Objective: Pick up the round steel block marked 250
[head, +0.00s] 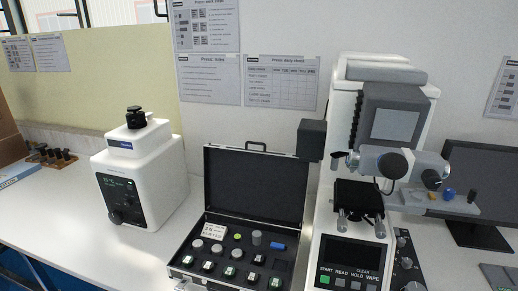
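An open black case (255,185) stands on the bench in the middle of the view, its lid raised at the back. Round grey metal pieces lie in its foam, among them one at the left (197,244) and one beside it (217,248). A taller grey cylinder (257,238) stands further right. Several small pieces with pale green-white tops (230,271) form the front rows. The markings are too small to read, so I cannot tell which piece is marked 250. Neither of my grippers is in view.
A white tester (140,175) stands left of the case. A tall tester (385,130) with a button panel stands close to its right. A white card (214,231) and a blue piece (278,246) lie in the case. A monitor (485,180) is at far right.

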